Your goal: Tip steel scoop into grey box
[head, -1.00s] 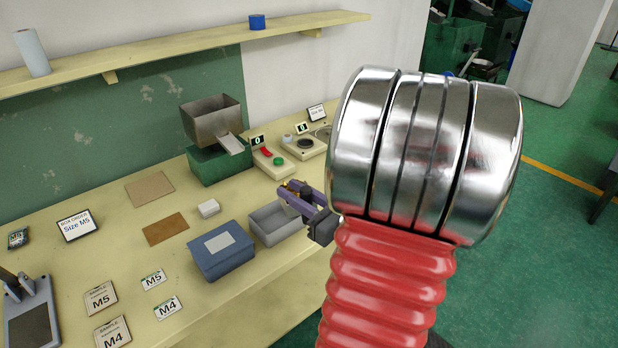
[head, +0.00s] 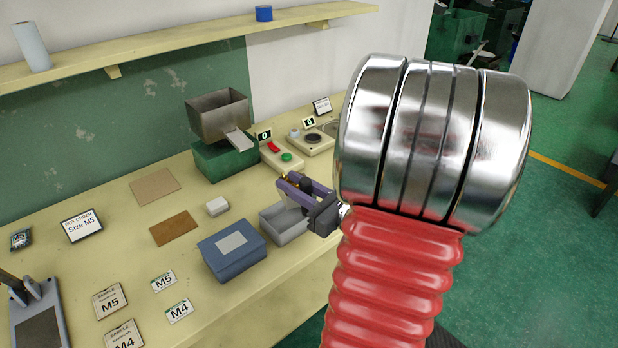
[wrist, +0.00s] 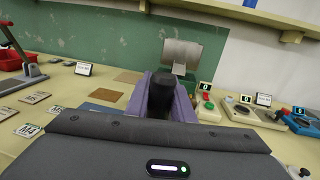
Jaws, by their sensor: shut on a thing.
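My gripper (head: 293,186) has purple fingers and hangs above the right part of the open grey box (head: 272,233). It also shows in the wrist view (wrist: 161,82), shut on a black handle (wrist: 160,98), seemingly the steel scoop's.
A blue box (head: 232,258) with a pale label stands just left of the grey box. Behind are a steel hopper (head: 217,119) on a green base (head: 224,160) and a device with red and green buttons (head: 283,158). A small white block (head: 217,206) and brown mats lie left.

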